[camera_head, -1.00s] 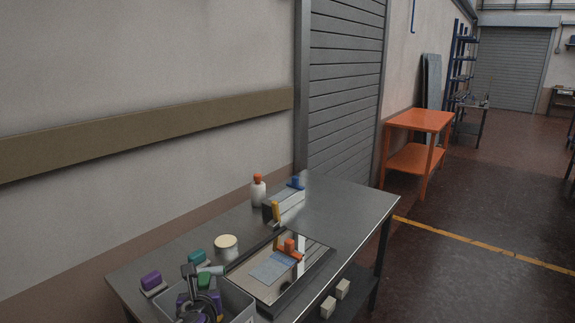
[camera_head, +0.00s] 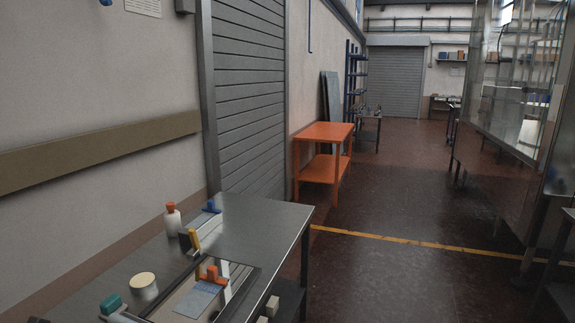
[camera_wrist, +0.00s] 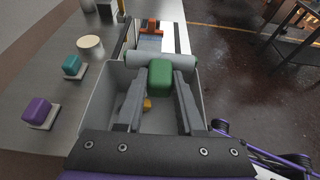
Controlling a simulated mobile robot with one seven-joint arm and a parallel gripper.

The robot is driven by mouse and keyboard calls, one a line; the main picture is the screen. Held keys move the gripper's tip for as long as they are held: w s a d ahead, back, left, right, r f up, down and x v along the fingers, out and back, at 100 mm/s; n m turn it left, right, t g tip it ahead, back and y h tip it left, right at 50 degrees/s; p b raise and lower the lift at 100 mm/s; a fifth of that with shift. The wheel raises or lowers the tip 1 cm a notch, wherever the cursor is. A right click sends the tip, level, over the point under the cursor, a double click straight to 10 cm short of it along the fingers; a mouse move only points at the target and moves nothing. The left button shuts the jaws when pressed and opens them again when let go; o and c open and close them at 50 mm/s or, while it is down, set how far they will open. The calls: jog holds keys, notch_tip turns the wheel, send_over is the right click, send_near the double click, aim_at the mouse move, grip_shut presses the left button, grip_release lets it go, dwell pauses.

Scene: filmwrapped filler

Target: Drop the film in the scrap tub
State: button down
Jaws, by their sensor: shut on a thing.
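In the wrist view my gripper (camera_wrist: 160,78) is shut on a green block (camera_wrist: 160,76). A pale grey roll (camera_wrist: 135,60), which looks like the film, lies crosswise just behind the green block. I cannot tell for certain that the two are joined. Below is a grey open tub (camera_wrist: 98,100), likely the scrap tub, on the steel bench. The held block is over its opening, near the far wall. A small orange-yellow piece (camera_wrist: 147,104) shows inside the tub. Gripper and tub are outside the head view now.
The steel bench (camera_head: 250,228) carries a cream round pot (camera_head: 143,287), a white bottle with orange cap (camera_head: 173,220), a teal block (camera_wrist: 72,66), a purple block (camera_wrist: 38,111) and an orange-handled tool (camera_head: 212,274).

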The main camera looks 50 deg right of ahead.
notch_tip(320, 180, down, 6)
jog(key=b, duration=0.3)
jog(key=shift+b, duration=0.3)
jog(key=shift+c, duration=2.3)
grip_release()
jog(key=shift+a+r, duration=0.1)
jog(key=p+v, duration=0.2)
jog(key=v, duration=1.5)
jog(key=shift+a, duration=0.15)
